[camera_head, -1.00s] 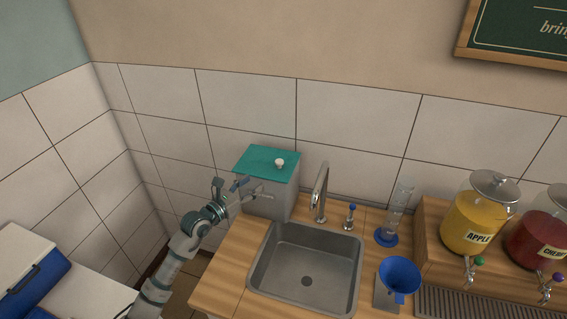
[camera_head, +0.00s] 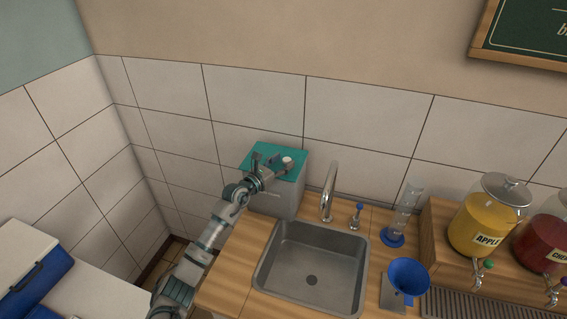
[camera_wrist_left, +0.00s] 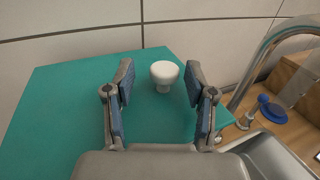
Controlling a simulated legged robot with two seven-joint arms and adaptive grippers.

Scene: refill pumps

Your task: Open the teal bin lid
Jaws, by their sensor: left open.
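The grey bin (camera_head: 285,198) stands on the wooden counter, left of and behind the sink. Its flat teal lid (camera_head: 290,151) lies closed on top. A white round knob (camera_head: 287,160) stands on the lid; it also shows in the left wrist view (camera_wrist_left: 165,74). My left gripper (camera_head: 276,160) is over the lid beside the knob. In the left wrist view my left gripper (camera_wrist_left: 162,88) is open, with the knob between the lines of its two fingers, near the tips. I cannot tell whether the fingers touch the lid. My right gripper is not in view.
A sink (camera_head: 312,268) with a curved tap (camera_head: 330,190) is right of the bin. A blue funnel (camera_head: 408,275), a measuring cylinder (camera_head: 405,212) and juice jars (camera_head: 484,222) stand farther right. A tiled wall is close behind the bin.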

